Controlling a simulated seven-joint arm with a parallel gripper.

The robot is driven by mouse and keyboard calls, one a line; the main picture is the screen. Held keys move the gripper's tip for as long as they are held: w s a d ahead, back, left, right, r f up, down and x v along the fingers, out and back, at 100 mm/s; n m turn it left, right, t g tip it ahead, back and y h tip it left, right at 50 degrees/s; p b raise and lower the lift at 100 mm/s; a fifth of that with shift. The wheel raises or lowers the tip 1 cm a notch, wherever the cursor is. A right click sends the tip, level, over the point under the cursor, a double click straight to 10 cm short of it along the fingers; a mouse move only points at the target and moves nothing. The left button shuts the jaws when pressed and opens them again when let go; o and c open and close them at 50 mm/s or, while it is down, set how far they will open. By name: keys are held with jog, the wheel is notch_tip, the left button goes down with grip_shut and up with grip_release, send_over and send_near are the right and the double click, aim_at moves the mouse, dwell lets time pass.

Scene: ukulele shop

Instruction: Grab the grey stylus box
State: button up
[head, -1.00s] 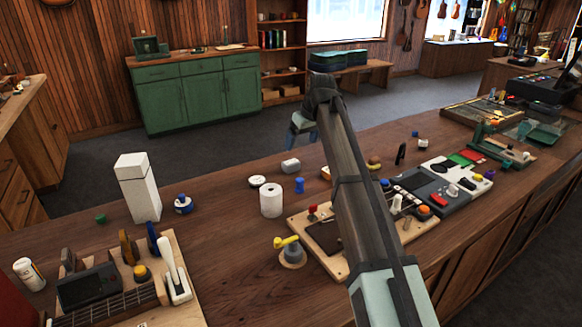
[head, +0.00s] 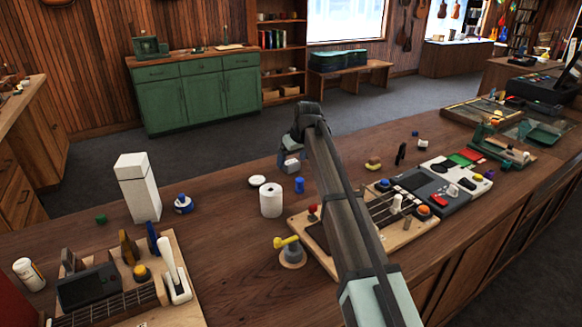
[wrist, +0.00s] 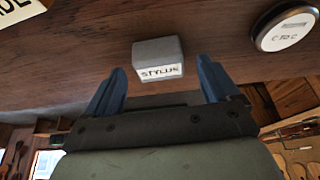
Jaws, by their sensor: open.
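The grey stylus box (wrist: 158,60) is a small block with a white label reading "STYLUS" in the wrist view. It sits on the wooden counter, between and just beyond the two blue fingertips of my gripper (wrist: 160,80). My gripper is open, with a finger on each side of the box's line and nothing held. In the head view the box (head: 291,165) shows only partly, just below my gripper (head: 290,148); the gripper hides the rest of it.
A round white tin (head: 257,181), a white roll (head: 271,200) and a small blue piece (head: 299,185) stand close by on the counter (head: 225,240). The round tin (wrist: 287,27) also shows in the wrist view. A tall white box (head: 138,190) stands farther left.

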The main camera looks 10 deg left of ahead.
jog(key=shift+w+a+f, duration=0.15)
jog(key=shift+f, duration=0.4)
jog(key=c, duration=1.1)
jog(key=shift+c, duration=0.2)
